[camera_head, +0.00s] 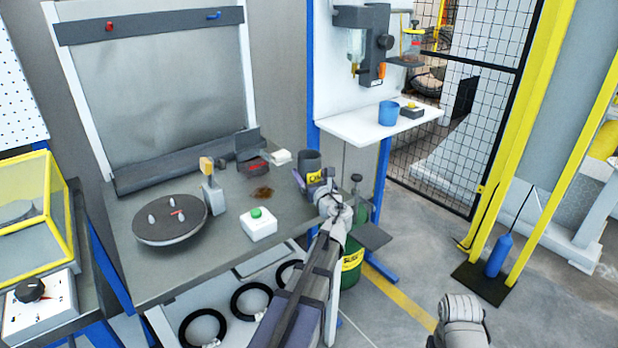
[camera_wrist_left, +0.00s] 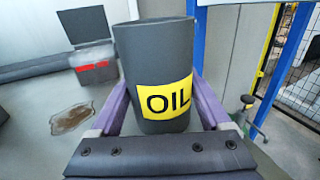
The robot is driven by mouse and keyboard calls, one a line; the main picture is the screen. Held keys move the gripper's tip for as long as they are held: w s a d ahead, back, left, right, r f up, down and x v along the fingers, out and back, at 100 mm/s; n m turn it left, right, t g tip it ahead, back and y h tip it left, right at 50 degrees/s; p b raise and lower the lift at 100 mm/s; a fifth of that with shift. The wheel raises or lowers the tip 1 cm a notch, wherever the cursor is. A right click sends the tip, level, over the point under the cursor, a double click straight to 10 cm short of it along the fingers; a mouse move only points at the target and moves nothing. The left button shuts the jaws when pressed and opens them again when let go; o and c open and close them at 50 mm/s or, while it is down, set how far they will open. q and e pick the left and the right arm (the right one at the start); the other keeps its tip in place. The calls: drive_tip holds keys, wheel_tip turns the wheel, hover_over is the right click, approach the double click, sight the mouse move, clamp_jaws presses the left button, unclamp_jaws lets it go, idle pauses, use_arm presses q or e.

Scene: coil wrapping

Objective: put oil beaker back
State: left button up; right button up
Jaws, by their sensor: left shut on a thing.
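The oil beaker is a dark grey cylinder with a yellow OIL label. It shows upright in the head view (camera_head: 309,160) at the right end of the grey workbench (camera_head: 222,240) and fills the middle of the left wrist view (camera_wrist_left: 155,52). My left gripper (camera_head: 314,181) is shut on it, with one purple finger on each side in the left wrist view (camera_wrist_left: 160,108). I cannot tell whether its base touches the bench. A brown oil stain (camera_head: 262,193) lies on the bench to its left. My right gripper is out of view.
A round turntable (camera_head: 170,231), a white box with a green button (camera_head: 258,224) and a dark box with red (camera_head: 252,166) stand on the bench. A white shelf (camera_head: 350,128) holds a blue cup (camera_head: 388,113). A green drum (camera_head: 352,272) stands below the bench's right end.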

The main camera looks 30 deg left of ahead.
use_arm(q)
drive_tip(key=o, duration=1.5)
drive_tip(key=shift+f, duration=0.1)
drive_tip(key=shift+r, duration=0.3)
drive_tip(key=v, duration=1.2)
drive_tip(key=shift+f, duration=0.15)
